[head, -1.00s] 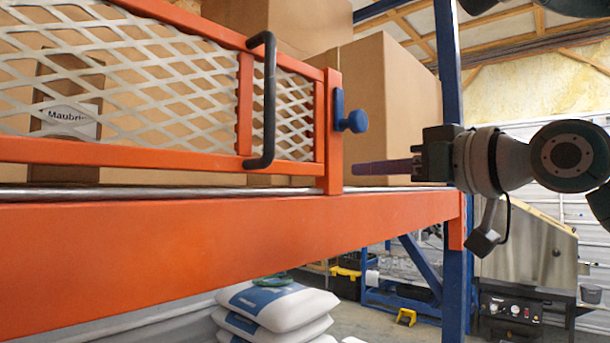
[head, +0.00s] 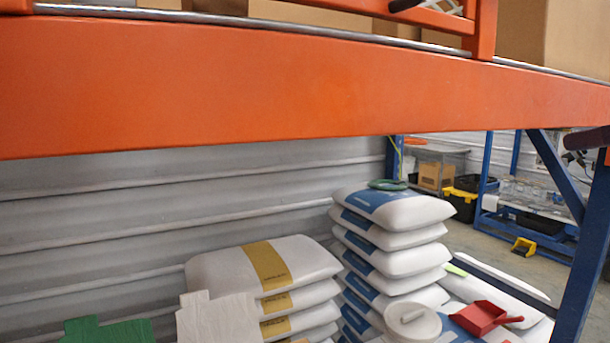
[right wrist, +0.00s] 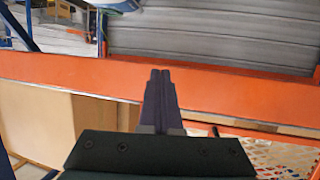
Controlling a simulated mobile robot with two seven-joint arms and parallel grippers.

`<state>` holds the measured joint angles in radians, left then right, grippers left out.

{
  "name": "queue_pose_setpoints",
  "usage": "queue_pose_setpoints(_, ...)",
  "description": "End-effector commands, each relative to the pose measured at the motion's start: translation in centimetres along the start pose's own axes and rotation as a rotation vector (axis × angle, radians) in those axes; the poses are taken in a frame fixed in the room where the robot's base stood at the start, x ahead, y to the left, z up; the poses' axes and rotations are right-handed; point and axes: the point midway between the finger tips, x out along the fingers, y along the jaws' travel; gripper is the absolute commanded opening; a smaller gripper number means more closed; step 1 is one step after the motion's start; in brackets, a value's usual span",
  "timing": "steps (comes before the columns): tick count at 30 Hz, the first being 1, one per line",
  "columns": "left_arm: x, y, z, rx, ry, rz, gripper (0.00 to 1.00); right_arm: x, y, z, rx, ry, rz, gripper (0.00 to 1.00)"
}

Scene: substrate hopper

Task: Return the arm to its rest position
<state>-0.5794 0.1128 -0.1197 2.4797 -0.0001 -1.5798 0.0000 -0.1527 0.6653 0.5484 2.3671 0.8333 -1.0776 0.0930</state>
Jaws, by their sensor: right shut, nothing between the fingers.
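My right gripper (head: 584,139) shows only as dark purple fingertips at the right edge of the head view, in front of the blue rack post. In the right wrist view its two fingers (right wrist: 159,88) lie side by side, shut with nothing between them. The orange rack beam (right wrist: 235,98) runs across that view behind the fingers. I cannot tell how far the fingers are from it. Most of my right arm is outside the head view. My left gripper is not in view.
The orange beam (head: 260,85) crosses the upper head view, with cardboard boxes (head: 570,38) above it. A blue post (head: 583,265) stands at right. Below are stacked white sacks (head: 395,211), yellow-banded sacks (head: 225,268), a red scoop (head: 481,318) and a white lidded container (head: 412,322).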

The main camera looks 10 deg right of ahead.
Motion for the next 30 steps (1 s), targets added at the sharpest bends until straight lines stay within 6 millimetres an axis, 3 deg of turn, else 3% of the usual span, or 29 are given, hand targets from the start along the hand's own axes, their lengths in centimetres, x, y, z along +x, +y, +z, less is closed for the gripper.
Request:
queue_pose_setpoints(1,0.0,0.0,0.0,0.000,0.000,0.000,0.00,0.7,-1.2,4.2,0.005,-0.107,-0.002,0.00)
queue_pose_setpoints(6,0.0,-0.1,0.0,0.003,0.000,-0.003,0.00,-0.3,-6.3,17.2,-0.019,-0.458,-0.003,0.00)
queue_pose_setpoints(9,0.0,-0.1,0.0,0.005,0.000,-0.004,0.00,-2.6,-9.6,23.0,-0.036,-0.637,-0.014,0.00)
queue_pose_setpoints(12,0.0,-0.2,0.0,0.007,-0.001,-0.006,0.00,-5.6,-13.0,27.4,-0.050,-0.796,-0.031,0.00)
queue_pose_setpoints(15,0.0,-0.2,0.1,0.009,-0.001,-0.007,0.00,-9.2,-16.5,30.5,-0.059,-0.941,-0.050,0.00)
queue_pose_setpoints(16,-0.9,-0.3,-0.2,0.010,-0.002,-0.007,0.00,-10.1,-16.9,29.9,-0.064,-0.966,-0.049,0.00)
queue_pose_setpoints(18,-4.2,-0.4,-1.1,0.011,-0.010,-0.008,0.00,-10.7,-16.3,26.2,-0.072,-0.950,-0.041,0.00)
queue_pose_setpoints(24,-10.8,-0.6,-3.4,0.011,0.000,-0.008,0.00,-12.7,-16.1,19.8,-0.072,-0.948,-0.040,0.00)
queue_pose_setpoints(30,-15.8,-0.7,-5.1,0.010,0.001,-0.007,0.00,-14.3,-16.0,14.8,-0.072,-0.947,-0.040,0.00)
